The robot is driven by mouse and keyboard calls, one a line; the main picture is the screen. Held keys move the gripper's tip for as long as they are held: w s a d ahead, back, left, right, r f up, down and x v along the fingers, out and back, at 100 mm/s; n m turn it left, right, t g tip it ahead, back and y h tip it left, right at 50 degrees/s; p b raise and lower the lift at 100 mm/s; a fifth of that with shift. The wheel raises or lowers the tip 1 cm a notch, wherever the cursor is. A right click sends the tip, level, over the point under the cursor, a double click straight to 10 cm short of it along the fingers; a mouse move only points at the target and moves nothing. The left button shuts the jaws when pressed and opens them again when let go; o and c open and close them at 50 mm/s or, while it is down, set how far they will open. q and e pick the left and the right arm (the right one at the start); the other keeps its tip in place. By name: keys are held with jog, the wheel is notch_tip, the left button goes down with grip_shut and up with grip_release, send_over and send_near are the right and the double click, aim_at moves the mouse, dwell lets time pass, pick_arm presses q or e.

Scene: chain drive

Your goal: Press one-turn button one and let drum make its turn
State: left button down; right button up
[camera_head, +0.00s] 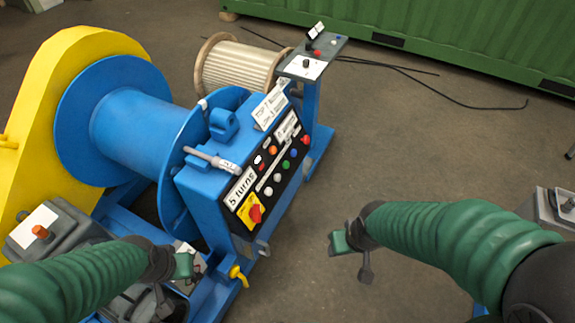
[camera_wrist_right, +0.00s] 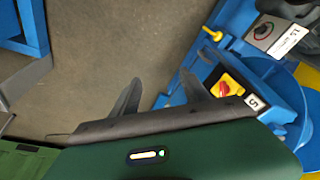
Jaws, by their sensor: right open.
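The blue drum (camera_head: 140,125) sits empty between its flanges beside a yellow housing (camera_head: 75,75). The black control panel (camera_head: 258,180) on the blue cabinet carries several coloured buttons, including white (camera_head: 277,178), green (camera_head: 285,165) and blue (camera_head: 294,153) ones; their small labels are unreadable, so I cannot tell which is button one. A sign reads "5 turns" (camera_head: 240,187). My right gripper (camera_head: 352,256) is open and empty, right of the panel and apart from it; its fingers also show in the right wrist view (camera_wrist_right: 160,92). My left gripper (camera_head: 178,277) is below the cabinet's left side; its jaw state is unclear.
A red switch on a yellow plate (camera_head: 255,212) sits at the panel's lower end, also in the right wrist view (camera_wrist_right: 224,88). A yellow lever (camera_head: 238,275) sticks out below. A pale wound reel (camera_head: 238,67) stands behind.

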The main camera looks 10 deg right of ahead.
grip_shut()
dwell(0.3)
jog(key=shift+w, duration=0.1)
dwell(1.0)
